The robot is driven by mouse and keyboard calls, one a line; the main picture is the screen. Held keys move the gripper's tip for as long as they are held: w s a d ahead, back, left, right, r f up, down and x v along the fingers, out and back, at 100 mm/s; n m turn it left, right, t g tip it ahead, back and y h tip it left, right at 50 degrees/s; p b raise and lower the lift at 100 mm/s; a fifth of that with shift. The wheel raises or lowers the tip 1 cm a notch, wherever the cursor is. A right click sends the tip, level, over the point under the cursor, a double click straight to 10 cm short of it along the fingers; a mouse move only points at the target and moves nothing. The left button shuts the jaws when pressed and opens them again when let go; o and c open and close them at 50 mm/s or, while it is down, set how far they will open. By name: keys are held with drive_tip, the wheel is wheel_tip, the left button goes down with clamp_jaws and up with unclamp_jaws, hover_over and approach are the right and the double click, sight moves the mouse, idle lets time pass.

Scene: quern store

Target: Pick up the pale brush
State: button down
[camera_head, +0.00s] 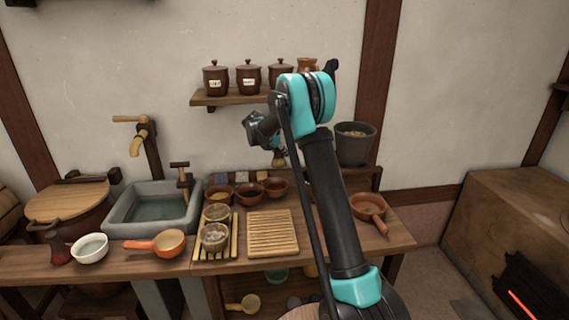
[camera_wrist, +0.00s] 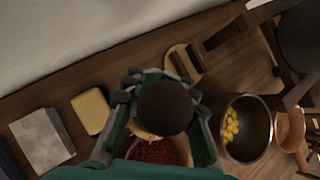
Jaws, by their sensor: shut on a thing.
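My gripper (camera_head: 272,143) is shut on the pale brush (camera_head: 279,160) and holds it in the air above the back of the counter. The brush's pale bristles hang below the fingers in the head view. In the wrist view my gripper (camera_wrist: 162,100) has its fingers on both sides of the brush's dark round top (camera_wrist: 165,108). Only a little of the pale bristle edge shows there, and the top hides the rest. A bowl with dark red contents (camera_wrist: 158,152) shows below the brush.
A metal-looking bowl with yellow pieces (camera_wrist: 247,128) stands beside it, with a yellow block (camera_wrist: 90,110) and a grey ribbed block (camera_wrist: 42,138) left. A slatted wooden board (camera_head: 273,233) lies on the counter. The shelf with jars (camera_head: 232,96) is above, the stone sink (camera_head: 152,208) left.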

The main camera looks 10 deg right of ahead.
drive_tip(key=v, duration=0.4)
drive_tip(key=shift+w+d+r, duration=0.2)
drive_tip(key=shift+r, duration=0.15)
drive_tip(key=s+a+r+g+y, duration=0.1)
drive_tip(key=s+a+g+y, duration=0.1)
drive_tip(key=s+a, duration=1.1)
drive_tip(key=shift+s+a+r+y, duration=0.15)
drive_tip(key=shift+a+r+y, duration=0.2)
drive_tip(key=shift+a, duration=0.7)
